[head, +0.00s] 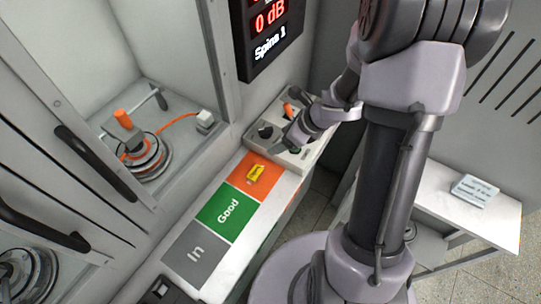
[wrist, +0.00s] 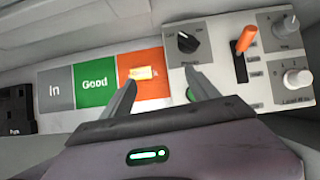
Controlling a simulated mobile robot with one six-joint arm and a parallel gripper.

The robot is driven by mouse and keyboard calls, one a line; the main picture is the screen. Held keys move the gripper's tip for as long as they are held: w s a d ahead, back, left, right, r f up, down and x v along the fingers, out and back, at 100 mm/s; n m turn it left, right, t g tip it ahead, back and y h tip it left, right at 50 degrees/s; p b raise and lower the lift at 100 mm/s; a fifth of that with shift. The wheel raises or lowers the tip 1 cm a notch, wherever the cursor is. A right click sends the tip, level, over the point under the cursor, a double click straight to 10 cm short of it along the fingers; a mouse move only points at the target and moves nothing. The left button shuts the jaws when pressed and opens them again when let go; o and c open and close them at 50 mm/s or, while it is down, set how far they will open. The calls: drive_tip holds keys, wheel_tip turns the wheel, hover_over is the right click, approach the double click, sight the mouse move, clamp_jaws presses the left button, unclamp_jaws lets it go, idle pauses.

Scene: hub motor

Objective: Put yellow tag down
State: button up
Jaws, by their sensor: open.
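The yellow tag (head: 255,174) lies on the orange square (head: 268,188) of the shelf, beside the green "Good" square (head: 226,213). It also shows in the wrist view (wrist: 141,73), lying flat on the orange square and covering part of its lettering. My gripper (head: 290,140) is over the control panel, off to the right of the tag. In the wrist view my gripper (wrist: 158,84) has its two fingers spread wide apart with nothing held between them. The tag is apart from the fingers as far as I can see.
A grey "In" square (head: 196,255) is at the shelf's near end. A chamber at left holds a motor (head: 146,157) with an orange cable. A white side table (head: 440,204) stands right.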

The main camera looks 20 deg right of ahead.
drive_tip(key=w+d+r+m+t+h, duration=0.2)
drive_tip(key=r+m+h, duration=0.1)
drive_tip(key=r+m, duration=0.55)
drive_tip(key=w+d+r+m+t+h, duration=0.1)
drive_tip(key=d+r+m+t+h, duration=0.15)
drive_tip(key=r+m, duration=0.55)
drive_tip(key=s+a+r+m+g+h, duration=0.15)
drive_tip(key=s+r+m, duration=0.4)
drive_tip(key=m, duration=0.75)
drive_tip(key=s+a+m+g+y, duration=0.2)
drive_tip(key=s+a+m+y, duration=0.3)
drive_tip(key=s+a+m, duration=0.9)
drive_tip(key=s+m, duration=0.2)
drive_tip(key=m, duration=0.2)
drive_tip(key=shift+a+m, duration=0.35)
drive_tip(key=shift+a, duration=0.05)
drive_tip(key=shift+r, duration=0.1)
